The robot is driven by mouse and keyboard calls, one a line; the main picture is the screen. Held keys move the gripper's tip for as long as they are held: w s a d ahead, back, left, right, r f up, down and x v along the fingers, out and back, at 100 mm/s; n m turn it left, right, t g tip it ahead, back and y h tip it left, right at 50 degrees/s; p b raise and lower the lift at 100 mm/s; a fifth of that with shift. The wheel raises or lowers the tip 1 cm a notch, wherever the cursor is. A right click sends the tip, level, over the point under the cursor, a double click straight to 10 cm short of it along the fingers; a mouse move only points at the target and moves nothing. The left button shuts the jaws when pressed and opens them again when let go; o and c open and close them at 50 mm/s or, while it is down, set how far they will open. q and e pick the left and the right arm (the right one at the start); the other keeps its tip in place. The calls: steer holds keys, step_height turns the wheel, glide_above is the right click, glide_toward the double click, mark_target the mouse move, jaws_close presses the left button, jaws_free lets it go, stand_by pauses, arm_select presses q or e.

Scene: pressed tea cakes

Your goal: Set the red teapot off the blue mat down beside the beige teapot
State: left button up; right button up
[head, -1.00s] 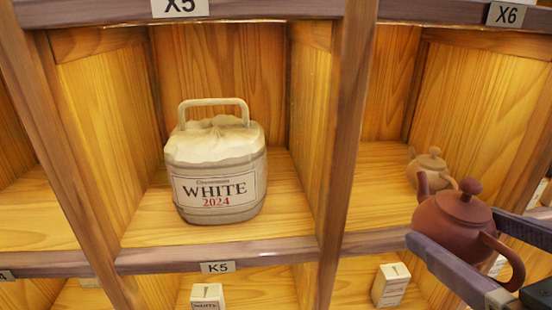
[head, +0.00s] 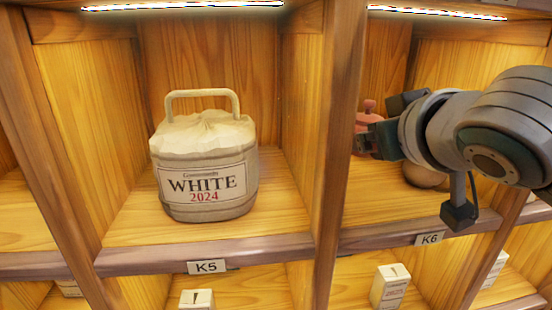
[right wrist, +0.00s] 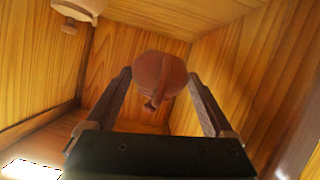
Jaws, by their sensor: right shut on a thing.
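The red teapot (head: 367,116) is inside the K6 compartment, near its left wall, in the head view. My right gripper (head: 368,138) is shut on it, and my arm hides much of the pot. In the right wrist view the red teapot (right wrist: 158,72) sits between the two fingers of the gripper (right wrist: 160,88). The beige teapot (head: 425,177) is mostly hidden behind my right arm, to the right of the red one. Part of it shows at the top left of the right wrist view (right wrist: 80,8). I cannot tell whether the red teapot touches the shelf. The blue mat is not in view.
A white tea container (head: 205,165) with a handle stands in the K5 compartment. A wooden divider (head: 340,130) separates K5 from K6, close to the red teapot. Small white boxes (head: 390,286) stand on the shelf below. The front of the K6 floor (head: 375,205) is bare.

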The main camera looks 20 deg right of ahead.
mark_target(357, 194)
steer(key=f, duration=0.1)
steer(key=w+f, duration=0.1)
steer(key=f, duration=0.1)
steer(key=shift+w+d+p, duration=0.15)
steer(key=shift+p, duration=0.25)
step_height(357, 194, down, 3)
steer(key=shift+f, duration=0.1)
steer(key=shift+w+f+p, duration=0.1)
steer(key=shift+f+p, duration=0.05)
steer(key=shift+p, duration=0.4)
steer(key=shift+w+f, duration=0.1)
steer(key=shift+f, duration=0.2)
steer(key=o, duration=1.2)
